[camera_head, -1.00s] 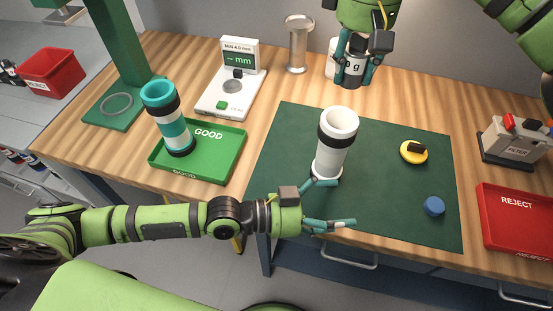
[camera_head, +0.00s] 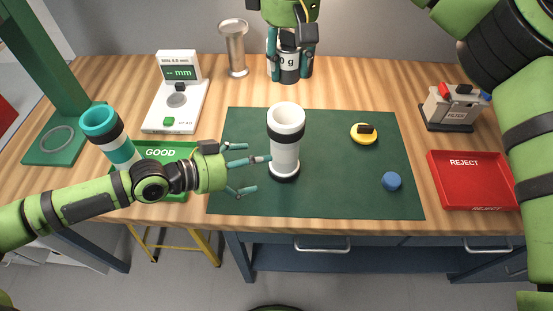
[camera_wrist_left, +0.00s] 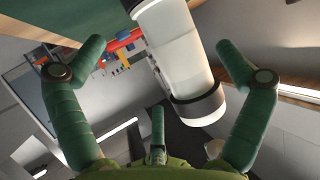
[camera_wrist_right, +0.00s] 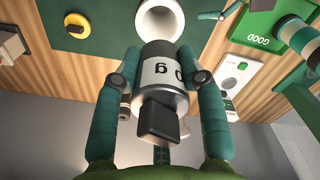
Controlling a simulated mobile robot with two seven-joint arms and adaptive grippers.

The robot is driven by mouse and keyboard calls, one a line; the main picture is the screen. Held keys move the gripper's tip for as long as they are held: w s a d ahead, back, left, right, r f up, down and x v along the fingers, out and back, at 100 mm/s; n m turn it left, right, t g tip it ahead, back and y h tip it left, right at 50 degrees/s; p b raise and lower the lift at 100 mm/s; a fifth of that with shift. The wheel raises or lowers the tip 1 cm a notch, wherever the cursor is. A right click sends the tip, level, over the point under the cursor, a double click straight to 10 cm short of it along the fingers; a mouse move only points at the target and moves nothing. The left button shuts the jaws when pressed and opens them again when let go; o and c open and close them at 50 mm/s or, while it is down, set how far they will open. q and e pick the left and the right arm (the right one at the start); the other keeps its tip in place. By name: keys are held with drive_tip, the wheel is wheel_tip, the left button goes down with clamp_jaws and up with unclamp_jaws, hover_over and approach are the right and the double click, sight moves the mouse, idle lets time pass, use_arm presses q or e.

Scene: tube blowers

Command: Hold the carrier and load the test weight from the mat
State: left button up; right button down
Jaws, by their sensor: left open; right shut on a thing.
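The carrier (camera_head: 285,140), a white tube with black bands and an open top, stands upright on the green mat (camera_head: 330,195). My left gripper (camera_head: 247,173) is open just left of it. In the left wrist view the carrier (camera_wrist_left: 180,50) shows between the spread fingers, not gripped. My right gripper (camera_head: 292,62) is shut on the test weight (camera_head: 289,60), a dark cylinder with a white "g" label, over the back of the table behind the carrier. In the right wrist view the weight (camera_wrist_right: 163,75) has its black knob toward the camera, and the carrier's open mouth (camera_wrist_right: 160,18) shows beyond it.
A yellow disc (camera_head: 364,133) and a blue cap (camera_head: 391,181) lie on the mat's right. A teal-banded tube (camera_head: 108,135) stands at the green GOOD tray (camera_head: 165,153). The red REJECT tray (camera_head: 470,180) is right; a metal cylinder (camera_head: 234,48) and gauge (camera_head: 178,95) stand back left.

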sight(276, 162)
use_arm(q)
drive_tip(key=x, duration=0.7)
drive_tip(key=shift+d, duration=0.1)
drive_tip(key=c, duration=1.1)
use_arm(e)
drive_tip(key=shift+f, duration=0.1)
drive_tip(key=shift+w+d+f, duration=0.1)
drive_tip(key=shift+f, duration=2.25)
